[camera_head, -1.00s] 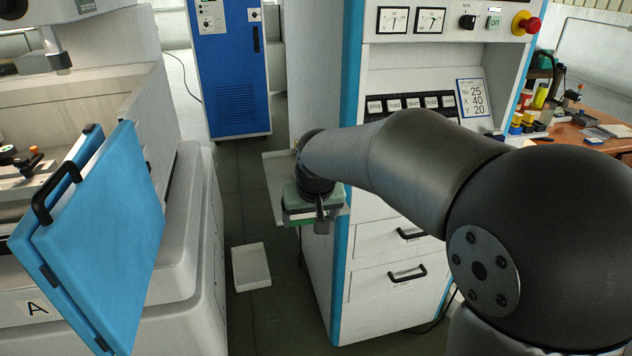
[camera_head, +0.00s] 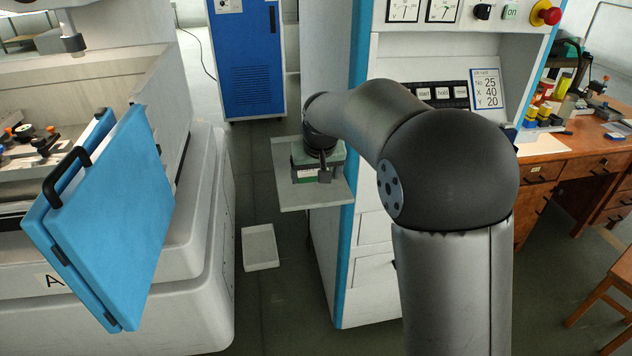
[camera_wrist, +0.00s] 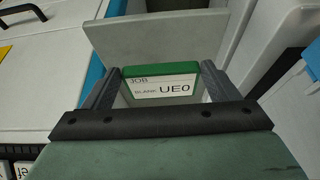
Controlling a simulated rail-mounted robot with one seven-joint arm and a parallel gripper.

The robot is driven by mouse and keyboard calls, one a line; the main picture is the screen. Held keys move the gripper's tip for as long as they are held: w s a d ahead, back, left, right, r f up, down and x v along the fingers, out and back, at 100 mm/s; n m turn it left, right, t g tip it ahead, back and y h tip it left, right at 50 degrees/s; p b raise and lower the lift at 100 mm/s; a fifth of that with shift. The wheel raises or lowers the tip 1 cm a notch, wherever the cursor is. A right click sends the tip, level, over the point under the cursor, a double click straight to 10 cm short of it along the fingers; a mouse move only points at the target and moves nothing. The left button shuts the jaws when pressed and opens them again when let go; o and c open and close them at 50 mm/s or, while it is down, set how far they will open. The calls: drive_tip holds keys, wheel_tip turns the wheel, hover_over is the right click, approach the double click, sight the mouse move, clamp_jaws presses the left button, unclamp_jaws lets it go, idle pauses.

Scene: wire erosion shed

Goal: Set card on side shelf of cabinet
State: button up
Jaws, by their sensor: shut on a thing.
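The job card (camera_wrist: 160,86), white with a green top band and the print "JOB BLANK UE0", stands between the two dark fingers of my gripper (camera_wrist: 160,90) in the wrist view. The fingers are shut on its sides. In the head view, my gripper (camera_head: 305,176) points down over the side shelf (camera_head: 322,194), a pale plate on the left side of the cabinet (camera_head: 328,258). A green bit of the card shows under the wrist. The shelf (camera_wrist: 150,42) lies beyond the card in the wrist view. I cannot tell whether the card touches it.
A machine with an open blue door (camera_head: 110,225) stands to the left, across a narrow aisle. A white tray (camera_head: 260,247) lies on the floor below the shelf. A blue cabinet (camera_head: 245,65) is behind. A wooden desk (camera_head: 575,150) is to the right.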

sight(315, 192)
drive_tip(key=shift+w+f, duration=0.65)
drive_tip(key=shift+f, duration=0.15)
drive_tip(key=shift+w+f, duration=0.1)
drive_tip(key=shift+f, duration=1.5)
drive_tip(key=shift+f, duration=0.2)
drive_tip(key=o, duration=0.9)
drive_tip(key=shift+r+p, duration=0.35)
drive_tip(key=b+v, duration=0.1)
drive_tip(key=v, duration=1.1)
drive_tip(key=s+d+f+g, duration=0.1)
drive_tip(key=s+d+f, duration=0.3)
drive_tip(key=s, duration=0.7)
drive_tip(key=s+d+f+m+g, duration=0.1)
drive_tip(key=s+d+f, duration=0.3)
drive_tip(key=s, duration=0.6)
drive_tip(key=s+d+f+m+g, duration=0.1)
drive_tip(key=s+d+f+g, duration=0.1)
drive_tip(key=s+d+f, duration=0.2)
drive_tip(key=shift+s+d+f+h, duration=0.15)
drive_tip(key=shift+s+d, duration=0.35)
drive_tip(key=shift+s, duration=0.75)
drive_tip(key=shift+s+d+h, duration=0.1)
drive_tip(key=shift+s+d, duration=0.4)
drive_tip(key=shift+s, duration=0.8)
drive_tip(key=shift+s+d+f+h, duration=0.15)
drive_tip(key=shift+s+d, duration=0.35)
drive_tip(key=shift+s, duration=0.75)
